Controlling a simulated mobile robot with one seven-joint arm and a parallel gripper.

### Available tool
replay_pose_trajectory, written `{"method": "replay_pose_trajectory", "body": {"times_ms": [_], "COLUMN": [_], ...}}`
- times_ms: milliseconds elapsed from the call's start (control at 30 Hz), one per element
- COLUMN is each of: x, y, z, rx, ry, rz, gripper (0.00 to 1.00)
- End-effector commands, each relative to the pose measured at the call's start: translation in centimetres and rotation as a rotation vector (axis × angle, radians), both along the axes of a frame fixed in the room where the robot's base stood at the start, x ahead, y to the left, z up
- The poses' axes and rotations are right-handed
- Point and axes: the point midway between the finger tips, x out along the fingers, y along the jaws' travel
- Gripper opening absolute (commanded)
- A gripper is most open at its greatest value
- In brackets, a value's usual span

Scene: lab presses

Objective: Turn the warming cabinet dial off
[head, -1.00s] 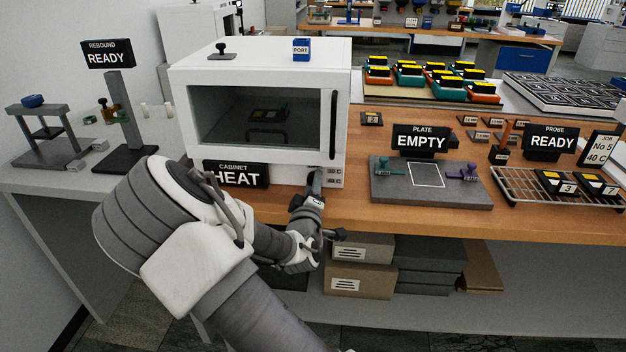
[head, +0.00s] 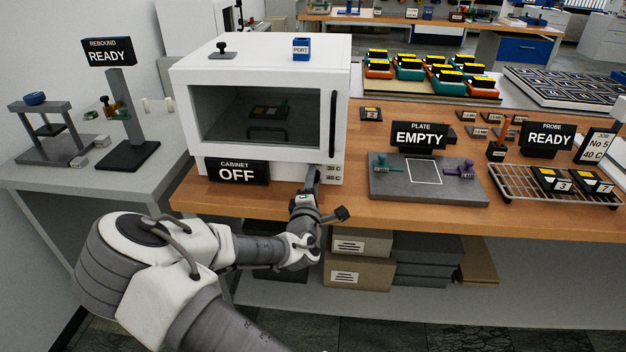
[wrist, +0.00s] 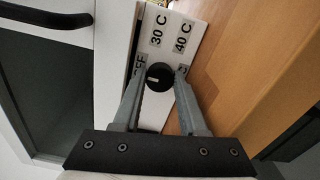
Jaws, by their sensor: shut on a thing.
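The warming cabinet (head: 260,70) is a white box with a dark window on the wooden bench. Its sign (head: 237,172) reads CABINET OFF. The round black dial (wrist: 159,77) shows in the wrist view, with its white mark toward the partly covered OFF label (wrist: 139,66). The 30 C and 40 C labels lie above it. My gripper (wrist: 160,72) is shut on the dial, one finger on each side. In the head view my gripper (head: 313,180) is at the cabinet's lower right front and hides the dial.
A grey plate fixture (head: 430,190) with a PLATE EMPTY sign stands right of the cabinet. A wire rack (head: 510,195) with dark blocks is farther right. Boxes (head: 360,272) sit on the shelf under the bench. The cabinet's vertical door handle (head: 333,123) is above my gripper.

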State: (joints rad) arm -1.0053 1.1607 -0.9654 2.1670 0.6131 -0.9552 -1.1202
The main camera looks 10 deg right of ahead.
Motion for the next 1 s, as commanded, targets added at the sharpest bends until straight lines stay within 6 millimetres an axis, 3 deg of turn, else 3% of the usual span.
{"method": "replay_pose_trajectory", "body": {"times_ms": [533, 567, 700, 1000], "x": [-0.08, -0.08, -0.06, -0.04], "y": [-0.07, -0.07, -0.05, -0.02], "z": [-0.1, -0.1, -0.09, -0.19], "rx": [-0.024, -0.024, -0.023, -0.014], "ry": [0.011, 0.011, 0.009, 0.009], "rz": [-0.002, -0.002, -0.001, -0.001], "gripper": [0.0, 0.45, 0.7, 0.72]}}
